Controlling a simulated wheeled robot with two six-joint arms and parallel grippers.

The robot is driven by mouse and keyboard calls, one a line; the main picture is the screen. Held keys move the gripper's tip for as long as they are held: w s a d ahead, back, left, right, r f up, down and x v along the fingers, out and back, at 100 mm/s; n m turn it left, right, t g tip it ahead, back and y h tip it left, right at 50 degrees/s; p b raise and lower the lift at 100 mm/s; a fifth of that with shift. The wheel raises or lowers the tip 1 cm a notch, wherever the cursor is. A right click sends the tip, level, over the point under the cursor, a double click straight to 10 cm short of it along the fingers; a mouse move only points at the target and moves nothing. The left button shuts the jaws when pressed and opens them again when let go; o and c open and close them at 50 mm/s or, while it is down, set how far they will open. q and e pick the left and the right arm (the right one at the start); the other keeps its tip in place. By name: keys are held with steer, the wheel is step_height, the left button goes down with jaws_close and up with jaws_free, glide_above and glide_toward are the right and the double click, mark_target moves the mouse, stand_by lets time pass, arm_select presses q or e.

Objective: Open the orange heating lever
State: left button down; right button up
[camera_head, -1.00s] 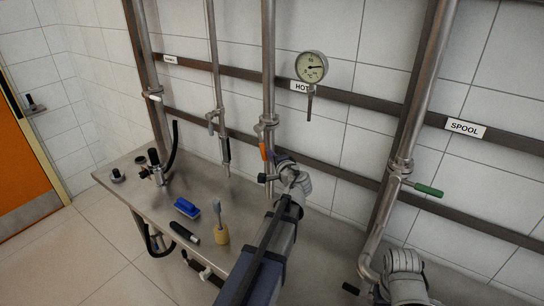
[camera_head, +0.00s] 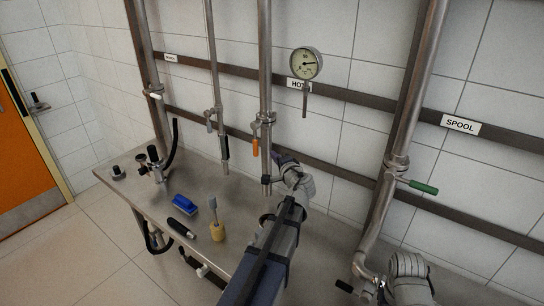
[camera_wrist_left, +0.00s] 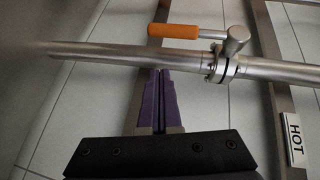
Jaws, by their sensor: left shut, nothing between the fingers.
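The orange heating lever (camera_head: 255,146) hangs down beside its steel pipe, left of the HOT sign. It also shows in the left wrist view (camera_wrist_left: 173,30), lying roughly parallel to the pipe and joined to the valve (camera_wrist_left: 236,40). My left gripper (camera_head: 279,158) is right of the pipe, its purple fingers pointing up toward it. In the wrist view its closed fingertips (camera_wrist_left: 161,71) are just short of the pipe, on the side opposite the lever. It holds nothing and is apart from the lever. My right gripper's fingers do not show.
A pressure gauge (camera_head: 305,63) is above the HOT sign. A green lever (camera_head: 424,187) is on the right pipe. The metal table (camera_head: 150,190) carries a blue brush (camera_head: 185,204), a wooden-based brush (camera_head: 217,231) and black fittings. A thinner pipe with a lever is on the left.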

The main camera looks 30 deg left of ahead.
arm_select(q)
steer(key=f+v, duration=0.1)
steer(key=v, duration=0.8)
steer(key=shift+s+f, duration=0.25)
steer(key=shift+f, duration=0.15)
steer(key=shift+d+f, duration=0.1)
steer(key=shift+d, duration=0.05)
